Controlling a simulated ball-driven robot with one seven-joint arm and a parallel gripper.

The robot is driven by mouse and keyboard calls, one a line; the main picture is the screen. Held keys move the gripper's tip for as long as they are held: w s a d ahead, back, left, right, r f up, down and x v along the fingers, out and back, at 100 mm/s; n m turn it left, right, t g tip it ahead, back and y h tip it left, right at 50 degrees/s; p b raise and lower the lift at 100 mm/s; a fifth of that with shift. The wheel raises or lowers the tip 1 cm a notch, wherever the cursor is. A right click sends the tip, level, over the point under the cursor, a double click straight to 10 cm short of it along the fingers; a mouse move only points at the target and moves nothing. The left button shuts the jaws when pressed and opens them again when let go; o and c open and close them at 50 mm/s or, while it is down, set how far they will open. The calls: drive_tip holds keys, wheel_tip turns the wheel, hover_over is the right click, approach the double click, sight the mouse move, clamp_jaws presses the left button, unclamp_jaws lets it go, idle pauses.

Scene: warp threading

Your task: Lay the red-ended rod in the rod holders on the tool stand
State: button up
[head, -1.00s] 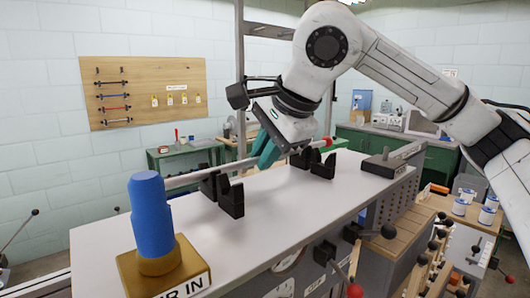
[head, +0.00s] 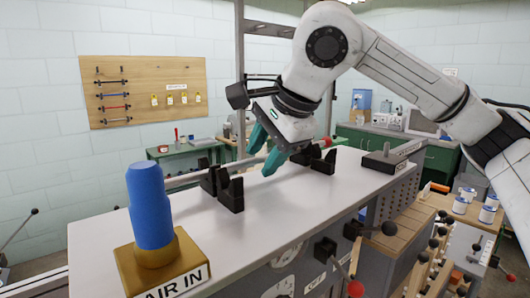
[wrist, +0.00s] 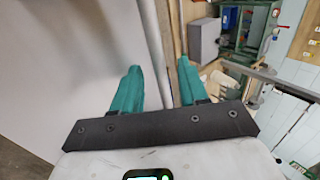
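The pale rod (head: 183,181) shows its left part behind the blue cylinder, running right to the left black rod holder (head: 230,192) on the white-topped tool stand (head: 185,228). The right black rod holder (head: 324,161) stands farther along. The rod's middle is largely hidden by my gripper and the left holder. It lies at about the height of the holder notches; I cannot tell how deeply it sits. The wrist view also shows the fingers (wrist: 158,88) spread.
A blue cylinder (head: 151,208) on a brass base marked AIR IN stands at the stand's left front. A dark block (head: 387,163) lies at its right end. Knobs and levers line the front. The front stretch of the white top is clear.

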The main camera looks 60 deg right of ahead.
drive_tip(key=v, duration=1.1)
drive_tip(key=shift+b, duration=0.35)
drive_tip(key=shift+f, duration=0.1)
